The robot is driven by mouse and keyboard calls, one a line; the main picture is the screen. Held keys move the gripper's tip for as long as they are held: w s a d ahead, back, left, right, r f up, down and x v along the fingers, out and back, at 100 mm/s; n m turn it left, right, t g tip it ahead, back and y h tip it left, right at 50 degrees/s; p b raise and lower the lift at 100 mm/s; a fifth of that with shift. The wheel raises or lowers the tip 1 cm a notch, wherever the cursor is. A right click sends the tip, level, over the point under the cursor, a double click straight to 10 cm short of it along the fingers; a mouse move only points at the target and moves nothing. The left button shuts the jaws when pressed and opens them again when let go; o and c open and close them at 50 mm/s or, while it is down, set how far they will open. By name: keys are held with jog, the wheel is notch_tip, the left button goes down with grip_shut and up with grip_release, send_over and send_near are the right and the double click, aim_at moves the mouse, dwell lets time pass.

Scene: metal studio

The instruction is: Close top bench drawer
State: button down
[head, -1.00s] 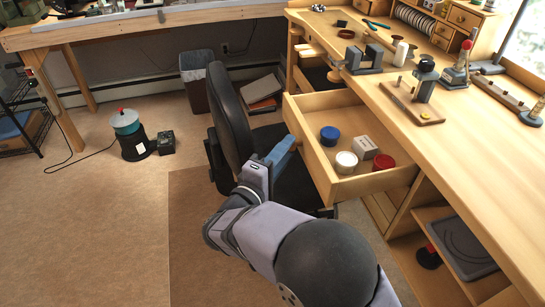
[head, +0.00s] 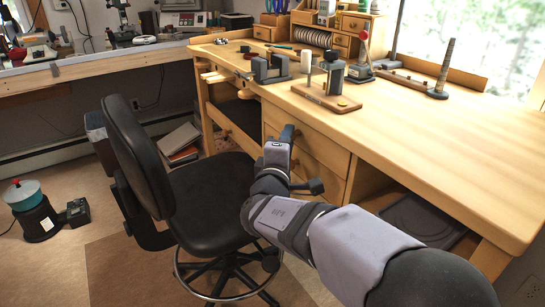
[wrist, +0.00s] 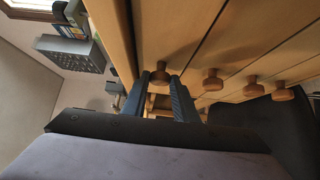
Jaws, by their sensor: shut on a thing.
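The bench (head: 440,125) is light wood with a stack of drawers under its left part. The top drawer (head: 322,150) sits in the bench, its front about level with the drawer fronts below. My gripper (head: 289,131) is at this front. In the wrist view, the top drawer front (wrist: 160,35) is close ahead, with its round wooden knob (wrist: 160,76) between my fingertips (wrist: 157,84). My gripper is shut on this knob. The drawer's contents are hidden.
More knobs (wrist: 212,80) of the lower drawers show beside my fingers. A black chair (head: 205,205) stands left of my arm, close to the drawers. Tools, including a small vise (head: 270,68), stand on the benchtop. Open floor lies at the lower left.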

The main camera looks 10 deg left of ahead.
jog(key=shift+w+d+r, duration=0.1)
jog(key=shift+w+d, duration=0.05)
jog(key=shift+d, duration=0.15)
jog(key=c, duration=1.7)
grip_release()
jog(key=shift+o, duration=1.3)
jog(key=shift+w, duration=0.15)
jog(key=s, duration=0.7)
jog(key=shift+s, duration=0.25)
